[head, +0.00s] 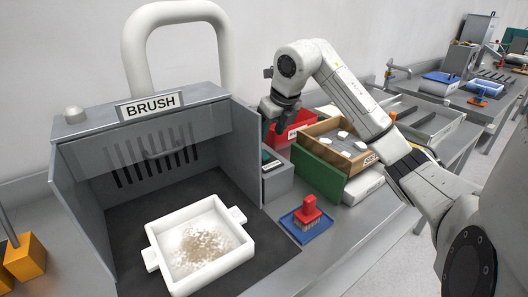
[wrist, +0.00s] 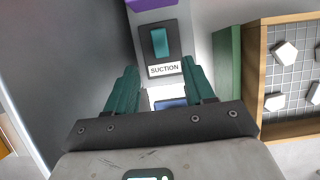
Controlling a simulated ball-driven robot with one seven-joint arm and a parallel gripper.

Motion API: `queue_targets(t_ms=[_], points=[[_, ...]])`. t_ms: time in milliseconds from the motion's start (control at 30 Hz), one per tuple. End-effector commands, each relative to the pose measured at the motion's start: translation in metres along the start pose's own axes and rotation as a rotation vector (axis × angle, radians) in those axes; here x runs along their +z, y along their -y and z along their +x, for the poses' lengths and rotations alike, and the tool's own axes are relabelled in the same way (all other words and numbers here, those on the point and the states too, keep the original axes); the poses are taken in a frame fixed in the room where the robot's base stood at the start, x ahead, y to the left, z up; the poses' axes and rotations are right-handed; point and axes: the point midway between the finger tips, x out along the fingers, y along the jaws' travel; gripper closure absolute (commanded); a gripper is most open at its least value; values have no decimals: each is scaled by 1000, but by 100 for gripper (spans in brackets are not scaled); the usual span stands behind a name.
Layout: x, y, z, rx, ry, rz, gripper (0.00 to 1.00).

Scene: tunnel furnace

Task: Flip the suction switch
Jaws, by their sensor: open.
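The suction switch (wrist: 159,42) is a teal rocker in a dark frame on a grey box, with a white SUCTION label (wrist: 164,70) below it in the wrist view. In the head view the grey switch box (head: 277,183) stands just right of the brush booth, its top partly hidden by my gripper. My gripper (wrist: 158,75) has two teal fingers, open and apart, with nothing between them. The fingertips lie below the rocker in the wrist view, on either side of the label. In the head view my gripper (head: 270,128) hangs over the box, pointing down.
The brush booth (head: 140,107) with a white tray (head: 160,235) of brown powder is at left. A wooden-framed bin (head: 322,127) with a green side and white pieces is right of the switch. A red bin (head: 283,136) stands behind. A red brush (head: 308,212) sits in front.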

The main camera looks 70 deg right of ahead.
Motion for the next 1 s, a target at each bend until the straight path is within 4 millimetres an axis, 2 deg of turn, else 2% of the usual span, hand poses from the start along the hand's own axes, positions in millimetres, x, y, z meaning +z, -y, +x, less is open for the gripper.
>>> queue_targets(t_ms=[300,500,633,900,1000], points=[[-1,-1,57,3,-3,1,47],[-1,-1,80,1,-3,0,47],[-1,0,87,0,-2,0,47],[-1,0,88,0,-1,-1,47],[-1,0,88,0,-1,-1,55]])
